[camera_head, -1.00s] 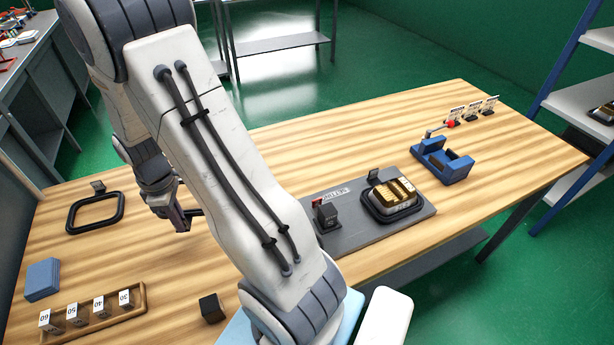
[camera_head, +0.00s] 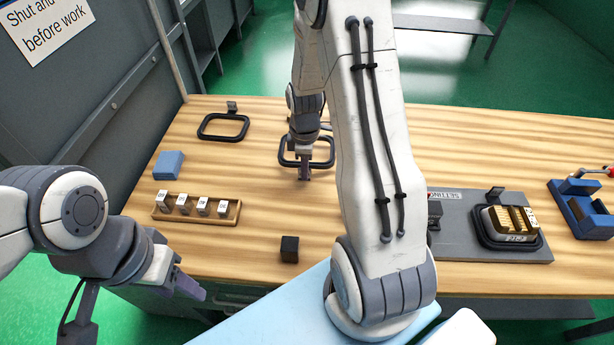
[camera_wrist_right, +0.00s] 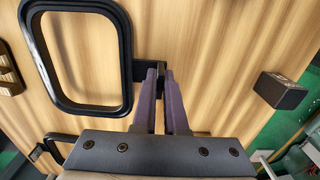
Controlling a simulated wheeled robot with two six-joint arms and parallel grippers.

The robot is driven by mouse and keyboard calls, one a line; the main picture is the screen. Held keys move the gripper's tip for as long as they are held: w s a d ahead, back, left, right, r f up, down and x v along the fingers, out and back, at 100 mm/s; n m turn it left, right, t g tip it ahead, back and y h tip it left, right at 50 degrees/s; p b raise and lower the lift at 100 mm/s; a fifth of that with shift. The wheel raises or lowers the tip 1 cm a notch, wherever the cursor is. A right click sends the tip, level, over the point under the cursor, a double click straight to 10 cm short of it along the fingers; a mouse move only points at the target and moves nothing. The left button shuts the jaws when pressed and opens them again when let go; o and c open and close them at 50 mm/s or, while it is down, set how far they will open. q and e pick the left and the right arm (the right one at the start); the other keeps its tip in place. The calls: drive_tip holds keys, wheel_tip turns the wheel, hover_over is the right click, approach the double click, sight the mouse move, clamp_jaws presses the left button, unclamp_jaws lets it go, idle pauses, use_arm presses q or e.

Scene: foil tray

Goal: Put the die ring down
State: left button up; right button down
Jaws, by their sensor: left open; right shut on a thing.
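A black rounded-square die ring (camera_head: 283,152) is at my right gripper (camera_head: 304,177), over the back middle of the wooden table. The right gripper is shut on the ring's short side tab. In the right wrist view the ring (camera_wrist_right: 126,60) extends left of the purple fingers (camera_wrist_right: 160,75), roughly flat to the tabletop. I cannot tell whether it touches the wood. A second, similar ring (camera_head: 201,128) lies on the table further left, with a small dark tag behind it. My left gripper (camera_head: 190,288) is open and empty near the table's front left edge.
A wooden rack (camera_head: 158,214) of numbered blocks, a blue block (camera_head: 168,165) and a dark cube (camera_head: 289,249) are on the left. A grey setting plate (camera_head: 460,210) carries a ringed die (camera_head: 512,222). A blue fixture (camera_head: 585,210) stands right. Table between the cube and held ring is clear.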

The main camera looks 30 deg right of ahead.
drive_tip(key=shift+f, duration=1.8)
drive_tip(key=shift+f, duration=0.1)
drive_tip(key=c, duration=1)
unclamp_jaws()
drive_tip(key=shift+o, duration=0.2)
